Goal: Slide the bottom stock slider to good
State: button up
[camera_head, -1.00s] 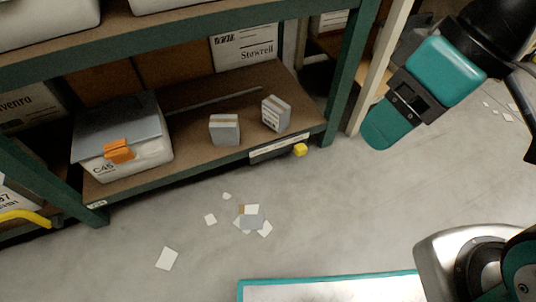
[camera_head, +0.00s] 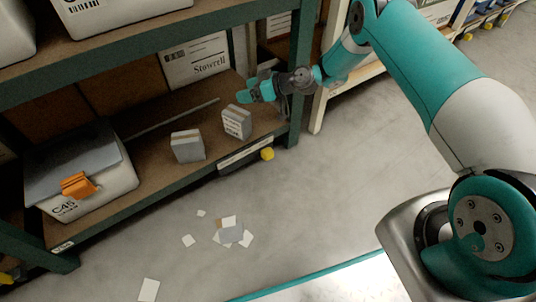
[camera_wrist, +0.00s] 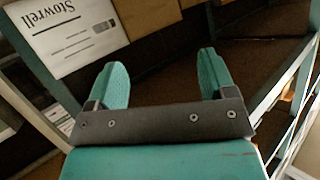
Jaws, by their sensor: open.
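The stock slider is a small yellow knob (camera_head: 267,154) at the right end of a pale label strip (camera_head: 240,156) on the front edge of the lower shelf. Lettering on the strip is too small to read. My gripper (camera_head: 250,92) is by the right end of that shelf, above and a little left of the knob, and apart from it. In the wrist view its two teal fingers (camera_wrist: 162,78) are spread with nothing between them. The knob does not show in the wrist view.
Two small grey boxes (camera_head: 187,146) (camera_head: 237,122) stand on the lower shelf. A green rack post (camera_head: 301,70) is beside my gripper. A lidded bin with an orange clip (camera_head: 92,195) is at left. Paper scraps (camera_head: 230,232) lie on open floor.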

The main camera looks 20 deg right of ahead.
jog(key=d+f+m+t, duration=0.1)
jog(key=d+f+t, duration=0.25)
jog(key=f, duration=0.75)
jog(key=m+t+h, duration=0.5)
jog(key=t+h, duration=0.1)
jog(key=t, duration=0.1)
send_near(271, 156)
jog(key=b+x, duration=0.9)
jog(key=b, duration=0.8)
jog(key=shift+w+a+f, duration=0.15)
jog(key=shift+w+a+b, duration=0.2)
jog(key=shift+w+b, duration=0.4)
jog(key=shift+b, duration=0.45)
jog(key=shift+w+a+r+b, duration=0.15)
jog(key=shift+w+r+b, duration=0.25)
jog(key=shift+b, duration=0.3)
jog(key=shift+c, duration=0.2)
